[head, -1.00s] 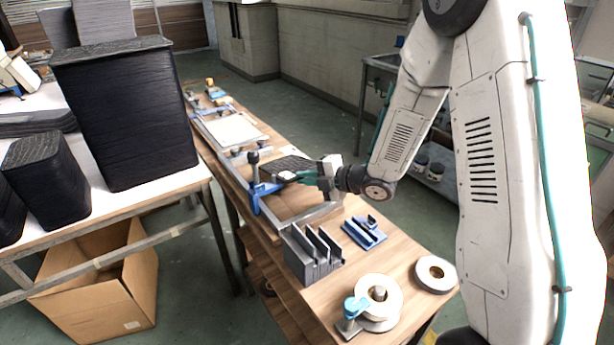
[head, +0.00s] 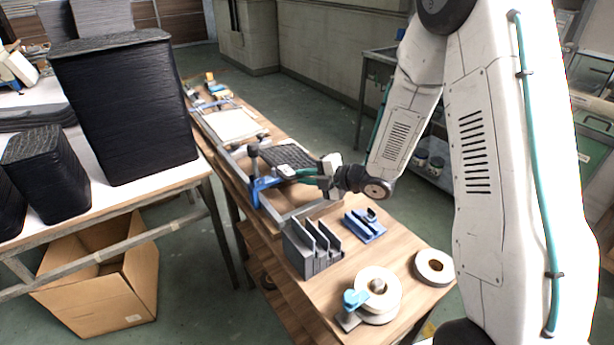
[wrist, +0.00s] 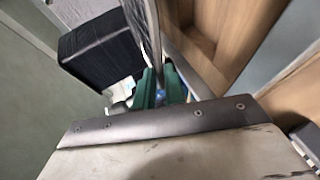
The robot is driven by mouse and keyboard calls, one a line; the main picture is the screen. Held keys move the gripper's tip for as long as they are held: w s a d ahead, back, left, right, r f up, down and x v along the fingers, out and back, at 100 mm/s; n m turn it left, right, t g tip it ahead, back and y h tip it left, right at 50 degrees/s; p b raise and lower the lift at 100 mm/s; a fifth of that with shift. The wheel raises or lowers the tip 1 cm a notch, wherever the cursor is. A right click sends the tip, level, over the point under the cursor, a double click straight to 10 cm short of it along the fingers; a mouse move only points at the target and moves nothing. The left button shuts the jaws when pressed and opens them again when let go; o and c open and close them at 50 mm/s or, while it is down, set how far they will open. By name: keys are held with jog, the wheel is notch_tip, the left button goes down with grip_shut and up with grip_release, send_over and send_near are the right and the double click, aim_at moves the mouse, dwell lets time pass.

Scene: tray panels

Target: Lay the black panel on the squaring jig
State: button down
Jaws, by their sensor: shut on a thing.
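The black panel (head: 292,155) is a thin dark sheet with a grid-like surface. My gripper (head: 301,173) has green fingers and is shut on the panel's near edge. In the wrist view the panel (wrist: 152,30) shows almost edge-on between the green fingers (wrist: 160,86). The squaring jig (head: 298,211) is a grey metal frame with a blue corner piece on the wooden bench. The panel is over the jig's far part, beside the blue corner piece; I cannot tell whether it touches the frame.
A grey slotted rack (head: 311,249), a blue fixture (head: 364,226) and tape rolls (head: 378,291) stand on the near bench. A pale panel (head: 232,125) lies farther along it. Tall black stacks (head: 125,110) stand on the left table, with a cardboard box (head: 105,280) below.

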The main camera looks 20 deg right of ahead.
jog(key=shift+f, duration=0.8)
dwell(0.4)
dwell(0.4)
jog(key=c, duration=1.3)
grip_release()
jog(key=shift+d+r, duration=0.1)
jog(key=v, duration=0.7)
jog(key=shift+s+d, duration=0.2)
jog(key=shift+w+r, duration=0.1)
jog(key=shift+r, duration=0.05)
